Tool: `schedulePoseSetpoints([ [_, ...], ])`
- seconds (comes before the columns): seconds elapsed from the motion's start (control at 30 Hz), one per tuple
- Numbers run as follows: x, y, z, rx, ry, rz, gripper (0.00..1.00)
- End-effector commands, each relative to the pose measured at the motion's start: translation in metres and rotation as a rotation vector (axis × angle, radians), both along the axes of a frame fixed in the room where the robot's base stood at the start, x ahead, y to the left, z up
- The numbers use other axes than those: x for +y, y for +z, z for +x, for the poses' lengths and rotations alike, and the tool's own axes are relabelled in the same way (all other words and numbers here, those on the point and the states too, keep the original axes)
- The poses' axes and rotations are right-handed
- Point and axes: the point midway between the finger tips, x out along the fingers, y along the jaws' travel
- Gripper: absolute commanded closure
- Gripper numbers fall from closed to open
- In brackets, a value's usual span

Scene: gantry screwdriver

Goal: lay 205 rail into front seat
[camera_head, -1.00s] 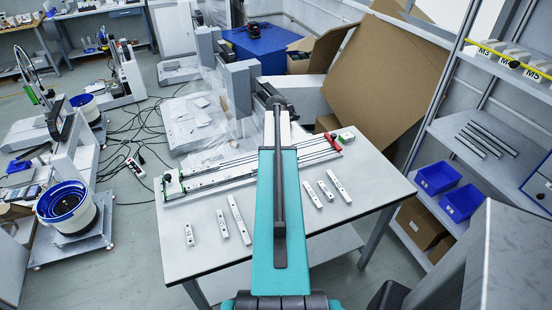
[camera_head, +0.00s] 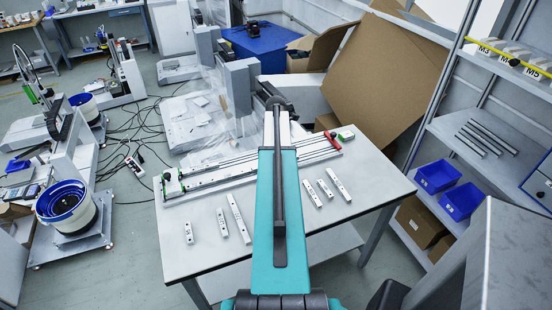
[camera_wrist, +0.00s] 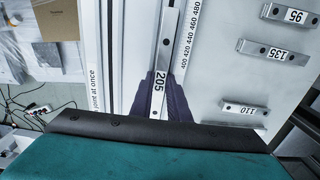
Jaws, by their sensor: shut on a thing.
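The 205 rail (camera_wrist: 166,38) is a long pale metal bar with holes and a black-on-white label, seen in the wrist view. My gripper (camera_wrist: 161,105) has dark fingers closed on both sides of it near the label. The rail lines up with a long pale fixture strip beside a printed scale (camera_wrist: 190,40). I cannot tell whether it touches the surface beneath. In the head view, my teal arm hides the gripper and the held rail. The long fixture (camera_head: 215,180) with its seats crosses the table behind the arm; I cannot pick out the front seat.
The white table (camera_head: 185,262) holds short rails left of my arm (camera_head: 239,218) and right of it (camera_head: 339,185). The wrist view shows rails labelled 95 (camera_wrist: 290,15), 135 (camera_wrist: 275,52) and 110 (camera_wrist: 245,112). A shelf with blue bins (camera_head: 437,177) stands at the right.

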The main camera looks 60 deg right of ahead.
Motion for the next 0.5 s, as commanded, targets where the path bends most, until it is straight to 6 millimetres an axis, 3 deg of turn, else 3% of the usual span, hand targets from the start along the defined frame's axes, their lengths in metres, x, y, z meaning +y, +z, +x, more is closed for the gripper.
schedulePoseSetpoints([
  [0.17, -0.0002, -0.002, 0.0001, -0.001, 0.0, -0.001, 1.0],
  [0.2, -0.0002, -0.0015, 0.0001, -0.001, 0.0, -0.001, 0.78],
  [0.3, -0.0002, -0.0015, 0.0001, -0.001, 0.0, -0.001, 0.63],
  [0.5, -0.0001, -0.0017, 0.0001, 0.0, 0.0, 0.0, 0.63],
])
